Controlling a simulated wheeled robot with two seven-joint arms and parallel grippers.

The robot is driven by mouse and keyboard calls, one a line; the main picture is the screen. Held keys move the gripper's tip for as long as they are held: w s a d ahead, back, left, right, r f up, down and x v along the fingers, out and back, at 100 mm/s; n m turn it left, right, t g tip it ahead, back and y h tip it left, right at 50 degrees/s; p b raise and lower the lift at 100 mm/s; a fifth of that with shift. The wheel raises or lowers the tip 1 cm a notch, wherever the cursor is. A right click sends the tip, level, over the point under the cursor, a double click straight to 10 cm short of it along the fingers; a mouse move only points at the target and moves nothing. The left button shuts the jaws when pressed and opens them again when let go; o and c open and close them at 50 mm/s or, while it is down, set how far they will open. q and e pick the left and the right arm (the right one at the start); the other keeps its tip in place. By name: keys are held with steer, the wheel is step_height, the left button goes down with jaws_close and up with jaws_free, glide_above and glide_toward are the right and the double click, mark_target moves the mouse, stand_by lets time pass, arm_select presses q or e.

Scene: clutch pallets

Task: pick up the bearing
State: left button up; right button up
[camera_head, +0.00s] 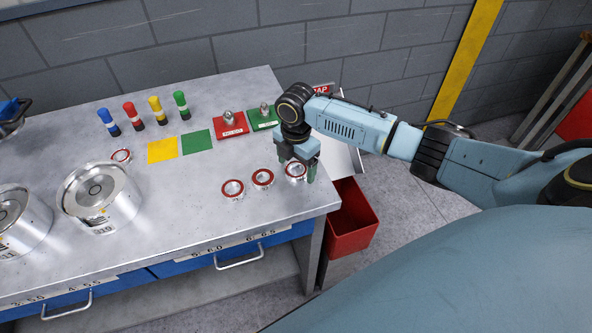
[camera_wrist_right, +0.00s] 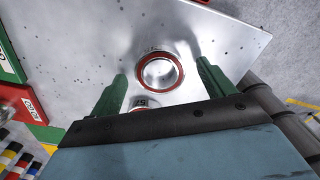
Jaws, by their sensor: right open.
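Three red-rimmed metal bearings lie in a row near the table's front right: a left one (camera_head: 232,190), a middle one (camera_head: 263,178) and a right one (camera_head: 295,171). My right gripper (camera_head: 298,168) is open above the right one, with its green fingers pointing down. In the right wrist view a bearing (camera_wrist_right: 160,71) lies in line with the gap between the open fingers (camera_wrist_right: 163,88), with nothing gripped. Part of another bearing (camera_wrist_right: 142,103) shows close to the gripper body. My left gripper is not in view.
The metal table (camera_head: 190,220) also holds two silver clutch housings (camera_head: 101,195), several coloured cylinders (camera_head: 156,110), yellow and green squares, and red (camera_head: 231,125) and green trays with metal parts. A red bin (camera_head: 352,220) stands beyond the table's right edge.

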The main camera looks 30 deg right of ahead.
steer(key=shift+f, duration=0.15)
steer(key=c, duration=1.2)
steer(key=shift+o, duration=0.2)
steer(key=shift+r, duration=0.2)
